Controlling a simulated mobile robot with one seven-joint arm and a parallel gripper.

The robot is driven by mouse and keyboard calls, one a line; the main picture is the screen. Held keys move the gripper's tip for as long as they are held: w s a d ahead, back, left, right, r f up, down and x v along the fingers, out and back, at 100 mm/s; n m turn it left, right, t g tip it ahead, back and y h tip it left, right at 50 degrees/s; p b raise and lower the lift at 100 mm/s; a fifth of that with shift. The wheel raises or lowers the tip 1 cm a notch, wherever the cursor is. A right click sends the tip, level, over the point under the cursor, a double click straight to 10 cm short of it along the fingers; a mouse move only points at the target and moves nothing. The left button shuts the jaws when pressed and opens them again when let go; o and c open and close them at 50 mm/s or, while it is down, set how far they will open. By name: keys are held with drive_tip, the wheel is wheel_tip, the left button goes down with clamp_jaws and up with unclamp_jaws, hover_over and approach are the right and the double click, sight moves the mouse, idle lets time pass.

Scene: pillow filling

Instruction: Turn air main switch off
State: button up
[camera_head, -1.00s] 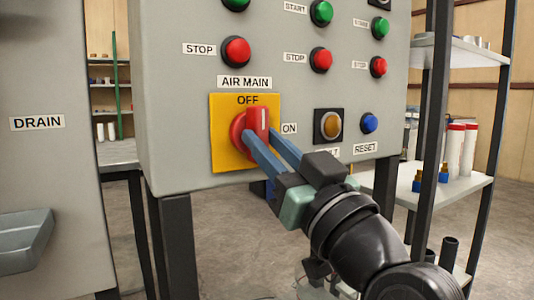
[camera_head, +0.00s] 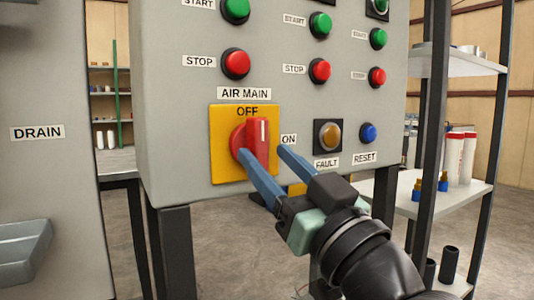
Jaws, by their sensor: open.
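The air main switch is a red rotary knob (camera_head: 259,134) on a yellow plate (camera_head: 222,166) marked OFF at the top, with an ON label (camera_head: 288,139) at its right. The white line on the knob's handle is near upright, toward OFF. My gripper (camera_head: 261,150) is open at the knob's lower part. Its left blue finger tip lies in front of the knob's lower left and its right tip is to the right of the knob, near the ON label. I cannot tell whether either finger touches the knob.
The grey panel also bears red STOP buttons (camera_head: 236,64), green START buttons (camera_head: 236,9), an amber FAULT button (camera_head: 329,134) and a blue RESET button (camera_head: 368,132). A shelf rack (camera_head: 440,205) stands at the right. A grey DRAIN cabinet (camera_head: 60,180) is at the left.

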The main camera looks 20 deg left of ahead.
drive_tip(key=p+v, duration=0.1)
drive_tip(key=v, duration=1)
drive_tip(key=shift+d+f, duration=0.15)
drive_tip(key=shift+d, duration=0.05)
wheel_tip(320, 180, up, 10)
drive_tip(key=w+d+m+t+h+p, duration=0.2)
drive_tip(key=m+t+h+p, duration=0.3)
drive_tip(key=t+h, duration=0.3)
drive_tip(key=s+d+r+m+t+h+p, duration=0.25)
drive_tip(key=s+r+h, duration=0.2)
drive_tip(key=r, duration=0.25)
drive_tip(key=s+d+r+m+t+h+p, duration=0.1)
drive_tip(key=s+r+m+t+h+p, duration=0.15)
drive_tip(key=r+h, duration=0.3)
wheel_tip(320, 180, up, 37)
drive_tip(key=p, duration=3.5)
drive_tip(key=shift+f+m+t+p, duration=0.2)
drive_tip(key=shift+m+t+p, duration=0.1)
drive_tip(key=shift+d+f, duration=0.1)
drive_tip(key=shift+c, duration=0.6)
